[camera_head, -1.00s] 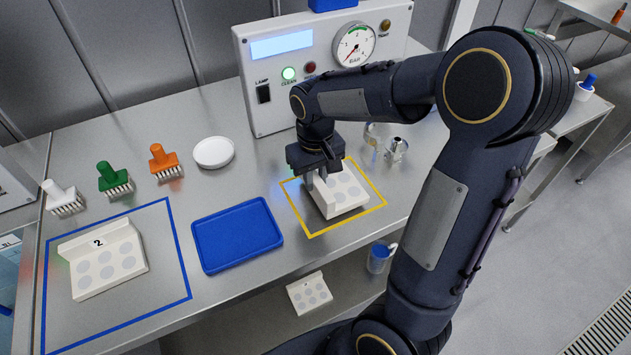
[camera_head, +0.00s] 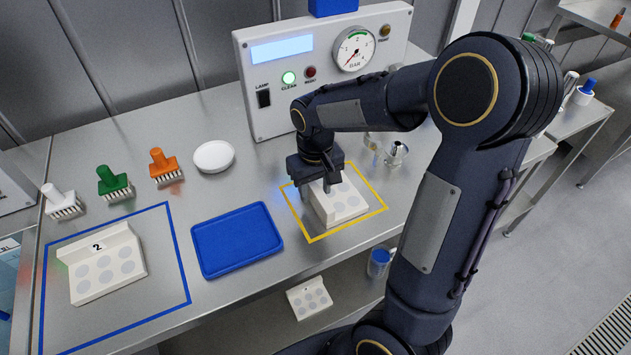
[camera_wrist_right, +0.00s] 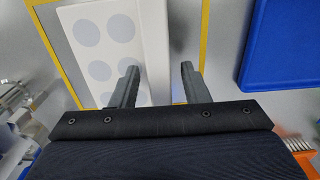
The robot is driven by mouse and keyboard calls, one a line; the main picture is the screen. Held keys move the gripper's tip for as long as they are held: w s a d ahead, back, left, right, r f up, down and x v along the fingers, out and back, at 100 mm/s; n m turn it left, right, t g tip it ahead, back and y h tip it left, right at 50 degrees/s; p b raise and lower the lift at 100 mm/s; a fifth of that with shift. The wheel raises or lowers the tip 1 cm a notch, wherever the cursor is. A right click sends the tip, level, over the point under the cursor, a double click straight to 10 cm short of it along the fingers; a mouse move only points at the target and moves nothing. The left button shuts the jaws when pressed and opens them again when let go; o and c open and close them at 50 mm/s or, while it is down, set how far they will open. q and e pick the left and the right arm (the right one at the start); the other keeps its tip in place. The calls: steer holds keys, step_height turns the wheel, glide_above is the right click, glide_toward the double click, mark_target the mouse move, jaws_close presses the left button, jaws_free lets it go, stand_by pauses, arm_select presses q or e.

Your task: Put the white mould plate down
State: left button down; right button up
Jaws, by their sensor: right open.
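The white mould plate (camera_head: 341,204) with grey round spots lies flat on the bench inside the yellow-outlined square (camera_head: 325,237). My right gripper (camera_head: 319,192) is over the plate's left raised edge. In the right wrist view its open fingers (camera_wrist_right: 158,76) stand on either side of that raised edge (camera_wrist_right: 155,40), with a gap visible on the right. The gripper hides part of the plate's far left side. My left gripper is not in view.
A blue tray (camera_head: 237,241) lies left of the yellow square. A second white plate marked 2 (camera_head: 105,262) lies in a blue outline. Three brushes and a white round dish (camera_head: 213,156) are behind. A gauge box (camera_head: 315,65) stands at the back.

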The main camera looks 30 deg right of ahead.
step_height(320, 180, up, 12)
steer(key=s+a+f+t+y, duration=0.1)
steer(key=s+a+t+y, duration=0.1)
steer(key=s, duration=0.6)
steer(key=s+a+f+t+y, duration=0.1)
steer(key=s+a+f+t, duration=0.1)
steer(key=s+a, duration=0.3)
steer(key=s+t+p, duration=0.1)
steer(key=s, duration=0.2)
steer(key=shift+s+t+y, duration=0.3)
steer(key=shift+s+y, duration=0.05)
steer(key=shift+y, duration=0.05)
steer(key=shift+a+r, duration=0.1)
stand_by(2.0)
